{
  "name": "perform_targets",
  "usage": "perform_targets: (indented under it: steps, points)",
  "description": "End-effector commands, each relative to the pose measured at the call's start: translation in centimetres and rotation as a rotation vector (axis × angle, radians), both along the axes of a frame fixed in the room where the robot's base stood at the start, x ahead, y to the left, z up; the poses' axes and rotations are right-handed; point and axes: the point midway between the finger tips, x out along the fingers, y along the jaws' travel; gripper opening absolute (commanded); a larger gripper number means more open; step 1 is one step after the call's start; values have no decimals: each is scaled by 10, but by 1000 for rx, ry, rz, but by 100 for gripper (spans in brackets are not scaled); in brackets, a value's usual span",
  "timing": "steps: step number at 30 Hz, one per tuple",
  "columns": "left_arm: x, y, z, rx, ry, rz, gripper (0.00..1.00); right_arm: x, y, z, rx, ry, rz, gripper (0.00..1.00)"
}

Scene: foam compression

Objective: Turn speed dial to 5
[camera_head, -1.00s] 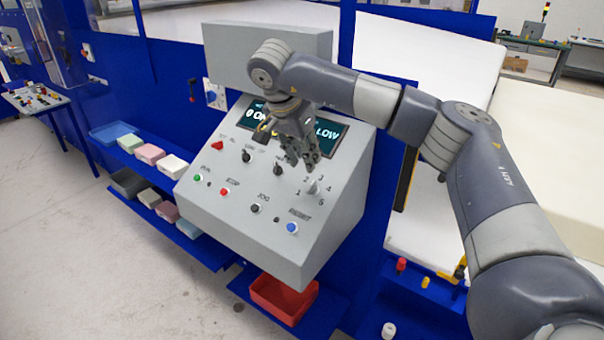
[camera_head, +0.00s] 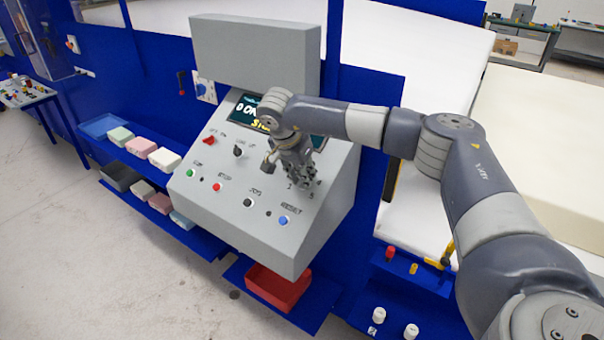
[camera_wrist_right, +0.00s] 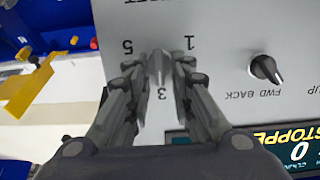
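My left gripper is not in view.
A black FWD/BACK knob (camera_wrist_right: 265,68) is beside the dial. The panel has a blue button (camera_head: 284,220), a black button (camera_head: 248,203), a red button (camera_head: 216,187) and a green button (camera_head: 190,173). The display (camera_wrist_right: 270,145) reads STOPPE, partly covered. A red bin (camera_head: 278,288) is below.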

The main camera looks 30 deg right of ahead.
Motion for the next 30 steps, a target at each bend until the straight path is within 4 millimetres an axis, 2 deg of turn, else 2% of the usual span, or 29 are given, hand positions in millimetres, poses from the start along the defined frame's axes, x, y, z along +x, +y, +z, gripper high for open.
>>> perform_targets:
  steps: [14,20,30]
  points:
    - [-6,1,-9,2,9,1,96,0,0,-1,12,-26,-42,0]
    - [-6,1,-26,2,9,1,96,-1,0,-3,35,-84,-144,0]
    - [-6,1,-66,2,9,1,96,-5,-1,-5,97,-236,-410,0]
